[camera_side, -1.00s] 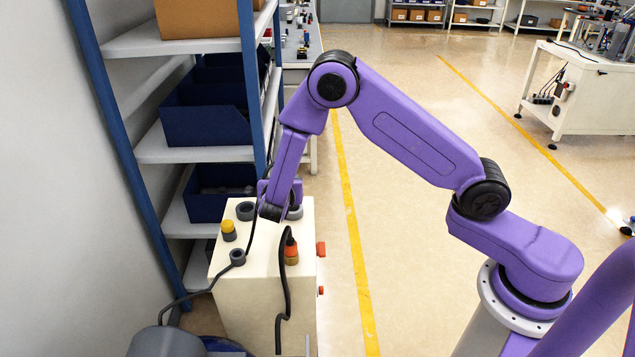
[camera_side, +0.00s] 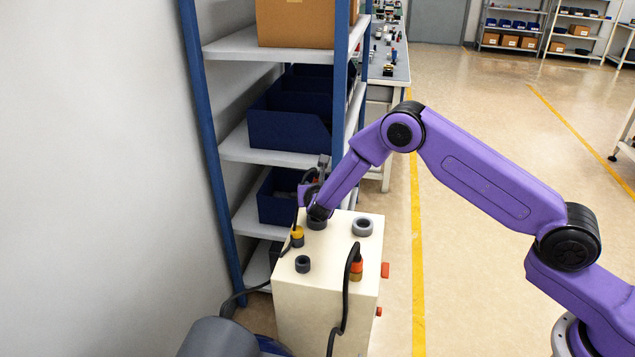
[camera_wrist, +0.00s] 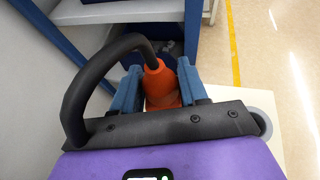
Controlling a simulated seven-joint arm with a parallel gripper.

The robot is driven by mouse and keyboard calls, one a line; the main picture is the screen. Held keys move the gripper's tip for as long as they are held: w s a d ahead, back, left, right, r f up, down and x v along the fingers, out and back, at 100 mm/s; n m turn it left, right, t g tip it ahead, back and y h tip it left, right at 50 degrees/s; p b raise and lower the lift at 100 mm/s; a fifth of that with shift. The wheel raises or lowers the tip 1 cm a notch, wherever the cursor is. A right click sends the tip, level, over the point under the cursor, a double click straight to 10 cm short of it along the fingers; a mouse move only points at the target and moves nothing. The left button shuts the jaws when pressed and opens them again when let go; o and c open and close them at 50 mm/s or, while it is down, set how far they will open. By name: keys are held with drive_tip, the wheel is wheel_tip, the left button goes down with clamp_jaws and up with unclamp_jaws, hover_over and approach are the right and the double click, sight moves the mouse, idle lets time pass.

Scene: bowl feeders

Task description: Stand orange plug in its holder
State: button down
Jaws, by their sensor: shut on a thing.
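The orange plug (camera_wrist: 160,88) stands between the two blue fingers of my gripper (camera_wrist: 160,80) in the wrist view, with a thick black cable arching from its top to the left. In the side view my gripper (camera_side: 317,208) is shut and low over the dark ring holder (camera_side: 316,224) at the back left of the cream box (camera_side: 325,312). The plug's lower end is hidden, so I cannot tell whether it is inside that ring.
A lighter grey ring (camera_side: 362,226) stands to the right and a small dark ring (camera_side: 303,264) in front. A yellow-topped plug (camera_side: 297,237) and an orange-and-amber connector (camera_side: 356,268) with a black cable stand nearby. Shelves (camera_side: 265,143) rise close behind.

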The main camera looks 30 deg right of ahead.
drive_tip(key=shift+f, duration=2)
drive_tip(key=shift+d+f, duration=0.1)
drive_tip(key=shift+f, duration=1.3)
idle(1.3)
drive_tip(key=shift+c, duration=1.6)
unclamp_jaws()
drive_tip(key=shift+s, duration=0.1)
drive_tip(key=shift+r+v, duration=0.25)
drive_tip(key=shift+v, duration=1.35)
drive_tip(key=shift+r+v, duration=0.25)
drive_tip(key=shift+v, duration=1.3)
drive_tip(key=shift+w+d+r, duration=0.1)
drive_tip(key=shift+w, duration=0.1)
drive_tip(key=shift+r, duration=1.9)
